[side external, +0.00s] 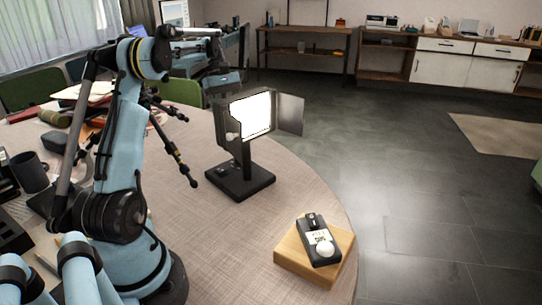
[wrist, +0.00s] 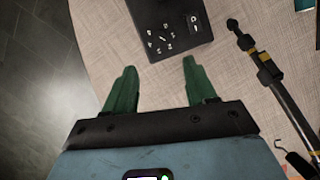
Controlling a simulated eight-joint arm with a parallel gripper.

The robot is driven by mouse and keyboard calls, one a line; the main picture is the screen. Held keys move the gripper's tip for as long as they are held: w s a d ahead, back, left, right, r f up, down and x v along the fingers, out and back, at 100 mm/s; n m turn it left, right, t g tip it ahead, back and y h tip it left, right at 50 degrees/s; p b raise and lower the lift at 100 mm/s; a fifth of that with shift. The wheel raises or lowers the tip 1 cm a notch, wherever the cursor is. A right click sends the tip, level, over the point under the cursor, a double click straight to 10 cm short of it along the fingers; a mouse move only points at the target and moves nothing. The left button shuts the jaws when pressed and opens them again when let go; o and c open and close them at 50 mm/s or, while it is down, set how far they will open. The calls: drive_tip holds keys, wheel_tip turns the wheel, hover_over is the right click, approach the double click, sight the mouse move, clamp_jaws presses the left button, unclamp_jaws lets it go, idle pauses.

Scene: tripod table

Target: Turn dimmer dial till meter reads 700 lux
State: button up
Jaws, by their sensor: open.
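In the wrist view my gripper (wrist: 158,76) is open and empty, its two green fingers spread over the tabletop, short of the lamp's black base (wrist: 182,10). The dimmer dial (wrist: 165,37) is on that base, ringed by white marks; its dark knob and pointer are hard to make out. The side external view shows the lamp (side external: 256,115) with its panel lit, standing on the base (side external: 250,184). The light meter (side external: 318,240), dark with a white dome, lies on a wooden block (side external: 290,257). Its small display is too small to read.
A tripod (side external: 172,142) with yellow-banded legs stands left of the lamp; one leg (wrist: 268,65) shows at right in the wrist view. A dark mug (side external: 30,172) and books clutter the left side. The table (side external: 235,235) is clear between lamp and meter.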

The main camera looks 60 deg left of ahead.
drive_tip(key=shift+n+t, duration=0.3)
drive_tip(key=shift+n, duration=0.3)
drive_tip(key=x, duration=1.2)
drive_tip(key=shift+s, duration=0.3)
drive_tip(key=shift+c, duration=0.2)
clamp_jaws()
drive_tip(key=m+g, duration=0.1)
drive_tip(key=m, duration=0.2)
drive_tip(key=shift+w+m+g, duration=0.15)
drive_tip(key=shift+m+g, duration=0.15)
drive_tip(key=shift+m, duration=0.1)
drive_tip(key=shift+w+d+m+g, duration=0.1)
drive_tip(key=shift+m+g, duration=0.6)
drive_tip(key=shift+m, duration=1.2)
drive_tip(key=shift+y, duration=0.3)
